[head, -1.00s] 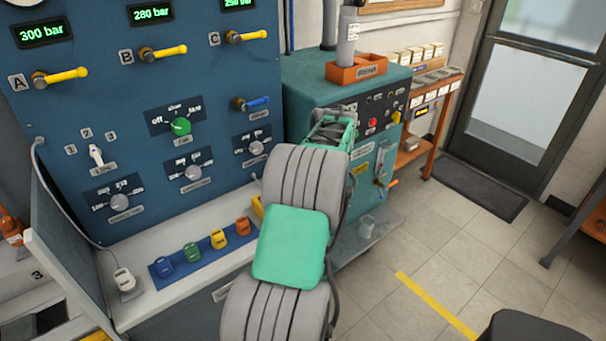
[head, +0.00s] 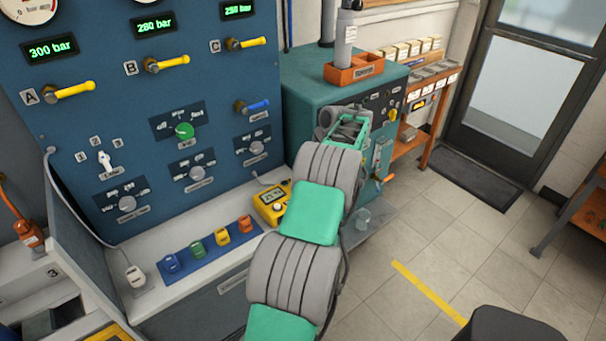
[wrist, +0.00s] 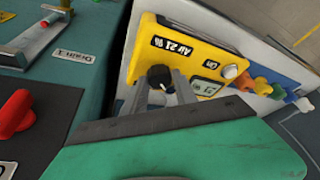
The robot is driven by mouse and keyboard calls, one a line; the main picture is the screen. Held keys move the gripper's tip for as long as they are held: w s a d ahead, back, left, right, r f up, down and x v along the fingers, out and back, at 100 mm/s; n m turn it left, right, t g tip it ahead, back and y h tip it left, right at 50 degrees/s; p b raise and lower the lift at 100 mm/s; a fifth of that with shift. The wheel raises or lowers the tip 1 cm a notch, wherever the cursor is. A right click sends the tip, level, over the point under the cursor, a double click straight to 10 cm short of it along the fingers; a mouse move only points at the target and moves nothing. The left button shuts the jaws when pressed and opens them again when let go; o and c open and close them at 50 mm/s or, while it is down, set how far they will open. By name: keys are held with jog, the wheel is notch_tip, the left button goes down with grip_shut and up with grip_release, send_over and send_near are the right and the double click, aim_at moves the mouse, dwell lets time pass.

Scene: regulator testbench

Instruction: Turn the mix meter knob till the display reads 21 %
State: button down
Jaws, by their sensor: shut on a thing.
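The mix meter (head: 272,205) is a yellow box at the right end of the bench ledge in the head view. It fills the middle of the wrist view (wrist: 207,62), seen at an angle. Its black knob (wrist: 159,75) sits between the two grey fingers of my gripper (wrist: 163,85), which is shut on it. A label on the meter seems to read "Air 21 %". The small pale display (wrist: 207,90) is partly cut off by a finger, and I cannot read its digits surely. In the head view my arm hides the fingers and knob.
Several coloured blocks on a blue strip (head: 207,247) lie left of the meter. The blue panel (head: 90,140) with yellow-handled valves stands behind. A teal cabinet (head: 300,70) is close to my arm. Open floor lies at right.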

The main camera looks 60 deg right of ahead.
jog(key=shift+w+r, duration=0.15)
jog(key=c, duration=1.1)
grip_release()
jog(key=shift+o, duration=0.7)
jog(key=p+v, duration=0.1)
jog(key=v, duration=0.6)
jog(key=shift+r+p, duration=0.3)
jog(key=shift+p, duration=0.05)
